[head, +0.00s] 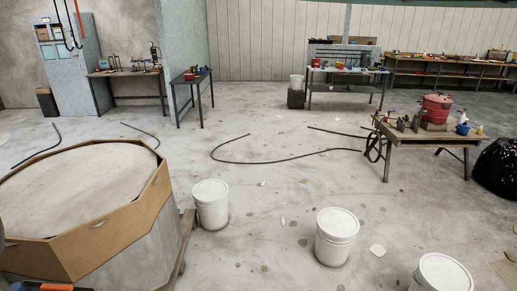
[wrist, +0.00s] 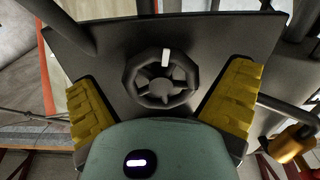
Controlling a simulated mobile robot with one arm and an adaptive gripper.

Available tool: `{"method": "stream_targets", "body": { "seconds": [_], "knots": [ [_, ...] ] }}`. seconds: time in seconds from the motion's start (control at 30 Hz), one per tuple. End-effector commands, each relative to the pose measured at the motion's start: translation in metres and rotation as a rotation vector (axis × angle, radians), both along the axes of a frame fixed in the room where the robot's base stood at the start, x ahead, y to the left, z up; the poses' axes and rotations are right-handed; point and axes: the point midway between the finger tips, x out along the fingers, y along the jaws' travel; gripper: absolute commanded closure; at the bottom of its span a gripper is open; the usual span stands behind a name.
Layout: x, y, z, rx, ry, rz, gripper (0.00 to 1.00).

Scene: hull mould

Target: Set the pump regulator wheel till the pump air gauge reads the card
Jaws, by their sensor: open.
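The regulator wheel (wrist: 147,86) appears in the wrist view as a dark spoked handwheel on a dark flat panel (wrist: 105,52). A white mark on its rim points to the top of the picture, slightly right of the hub. My gripper (wrist: 162,80) is open, with one yellow finger pad on each side of the wheel and a clear gap between pads and rim. Whether the pads are level with the wheel in depth, I cannot tell. I cannot make out the pump air gauge or the card in either view.
In the wrist view, pipes surround the panel and an orange fitting (wrist: 292,145) is at lower right. In the head view, white buckets (head: 211,204) stand beside the large wood-edged mould (head: 95,238). A workbench (head: 400,138) stands at right. Black hoses (head: 255,162) cross the open floor.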

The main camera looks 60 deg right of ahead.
Motion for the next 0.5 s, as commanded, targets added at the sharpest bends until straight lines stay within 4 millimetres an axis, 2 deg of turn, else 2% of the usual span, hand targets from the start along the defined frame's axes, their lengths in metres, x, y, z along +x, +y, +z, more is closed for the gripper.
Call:
{"method": "stream_targets", "body": {
  "seconds": [0.43, 0.5],
  "knots": [
    [0.0034, 0.0005, 0.0008, 0.001, -0.001, -0.001, 0.0],
    [0.0033, 0.0005, 0.0007, 0.001, -0.001, -0.001, 0.05]
  ]
}}
